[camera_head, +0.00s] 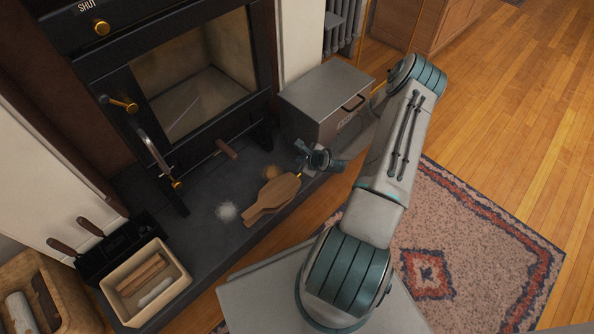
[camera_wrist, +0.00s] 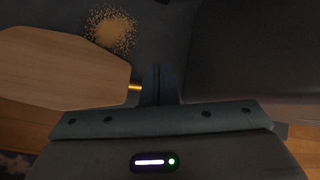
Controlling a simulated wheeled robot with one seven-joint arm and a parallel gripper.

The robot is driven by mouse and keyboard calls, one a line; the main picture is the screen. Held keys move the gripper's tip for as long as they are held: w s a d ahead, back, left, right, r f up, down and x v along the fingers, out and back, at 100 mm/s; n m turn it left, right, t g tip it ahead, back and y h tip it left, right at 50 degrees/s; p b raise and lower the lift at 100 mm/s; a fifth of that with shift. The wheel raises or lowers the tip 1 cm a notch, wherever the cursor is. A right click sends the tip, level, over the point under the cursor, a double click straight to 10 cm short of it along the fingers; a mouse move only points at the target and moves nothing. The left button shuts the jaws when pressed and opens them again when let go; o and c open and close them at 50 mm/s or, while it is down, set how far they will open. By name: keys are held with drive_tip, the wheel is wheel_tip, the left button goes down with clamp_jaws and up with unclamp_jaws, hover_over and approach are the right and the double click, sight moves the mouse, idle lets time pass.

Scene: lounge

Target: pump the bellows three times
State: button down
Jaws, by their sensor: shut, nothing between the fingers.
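The wooden bellows (camera_head: 273,194) lie on the dark hearth in front of the stove, handles toward the lower left and brass nozzle toward the upper right. In the wrist view the bellows' wooden board (camera_wrist: 62,68) fills the left side, with the short brass nozzle pointing right. My gripper (camera_head: 302,152) is just beyond the nozzle end, beside the grey metal box. In the wrist view its fingers (camera_wrist: 157,84) are together and empty, close to the nozzle tip. I cannot tell whether they touch it.
The black stove (camera_head: 165,85) stands behind, its glass door facing the hearth. The grey metal box (camera_head: 325,95) is close by my gripper. Pale ash (camera_head: 226,211) and a tan powder pile (camera_head: 271,172) lie near the bellows. A kindling box (camera_head: 118,285) stands at lower left.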

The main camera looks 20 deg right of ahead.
idle(0.6)
drive_tip(key=s+a+r+n+g+h+p, duration=0.15)
drive_tip(key=r+n+p, duration=0.95)
drive_tip(key=r, duration=1.8)
drive_tip(key=s+a+r+n+g+h+p, duration=0.15)
drive_tip(key=r+n+p, duration=0.25)
drive_tip(key=r+p, duration=1.85)
drive_tip(key=s+a+r+n+p, duration=0.4)
drive_tip(key=s+r+p, duration=0.2)
drive_tip(key=r, duration=1)
drive_tip(key=s+a+r+n+p, duration=0.4)
drive_tip(key=s+r+p, duration=0.3)
drive_tip(key=r, duration=1)
drive_tip(key=s+a+r+n+g+y+p, duration=0.1)
drive_tip(key=s+a+r+n+p, duration=0.3)
drive_tip(key=r, duration=1.3)
drive_tip(key=s+p, duration=0.3)
drive_tip(key=s, duration=0.1)
drive_tip(key=shift+s+a+n, duration=0.15)
drive_tip(key=shift+a+n, duration=0.15)
drive_tip(key=shift+d, duration=0.1)
